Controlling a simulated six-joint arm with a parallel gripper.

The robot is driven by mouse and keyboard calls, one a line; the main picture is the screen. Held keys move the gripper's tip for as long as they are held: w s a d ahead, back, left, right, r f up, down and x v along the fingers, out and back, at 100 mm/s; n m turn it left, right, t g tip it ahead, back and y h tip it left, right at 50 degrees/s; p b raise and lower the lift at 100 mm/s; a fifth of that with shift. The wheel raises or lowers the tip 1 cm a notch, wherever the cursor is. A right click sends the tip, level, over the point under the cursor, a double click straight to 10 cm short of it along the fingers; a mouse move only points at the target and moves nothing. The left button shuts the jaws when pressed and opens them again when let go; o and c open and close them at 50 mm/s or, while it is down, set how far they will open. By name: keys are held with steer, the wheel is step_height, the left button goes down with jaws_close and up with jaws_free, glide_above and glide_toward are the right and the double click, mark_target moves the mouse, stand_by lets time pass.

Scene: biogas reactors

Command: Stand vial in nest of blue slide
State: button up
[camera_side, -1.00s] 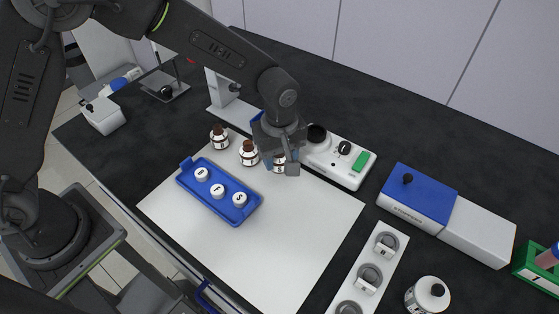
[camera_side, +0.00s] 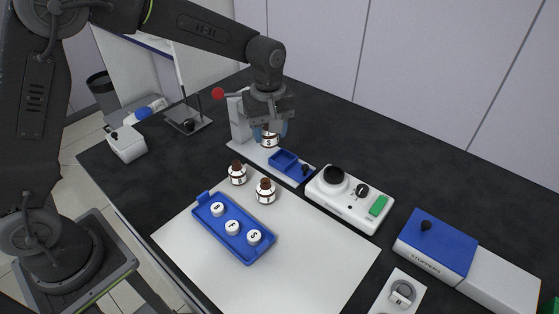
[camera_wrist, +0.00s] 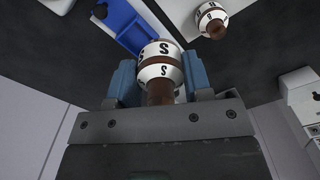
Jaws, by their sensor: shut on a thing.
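My gripper (camera_side: 269,130) is shut on a brown vial (camera_side: 269,141) with a white label marked S. The vial hangs upright above the white base of the station at the back of the counter. In the wrist view the vial (camera_wrist: 158,68) sits between two blue finger pads (camera_wrist: 160,85). The blue slide (camera_side: 286,163) lies on that white base, right of and below the held vial, apart from it. It has a square recess and a black knob. The slide also shows in the wrist view (camera_wrist: 122,18), at the top left. The inside of the nest is not clear.
Two brown vials (camera_side: 237,174) (camera_side: 265,191) stand on the white mat (camera_side: 310,265). A blue tray (camera_side: 219,241) holds white lettered caps. A white device (camera_side: 345,205) with a black dial and green button stands right of the slide. An upright white column (camera_side: 238,118) rises beside the gripper.

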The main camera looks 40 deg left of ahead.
steer(key=w, duration=0.6)
steer(key=f, duration=1)
steer(key=shift+s+a, duration=0.15)
steer(key=shift+s, duration=0.05)
steer(key=shift+f, duration=0.2)
steer(key=o, duration=0.9)
steer(key=shift+o, duration=0.2)
steer(key=shift+r, duration=0.1)
step_height(320, 180, up, 12)
steer(key=shift+r, duration=0.15)
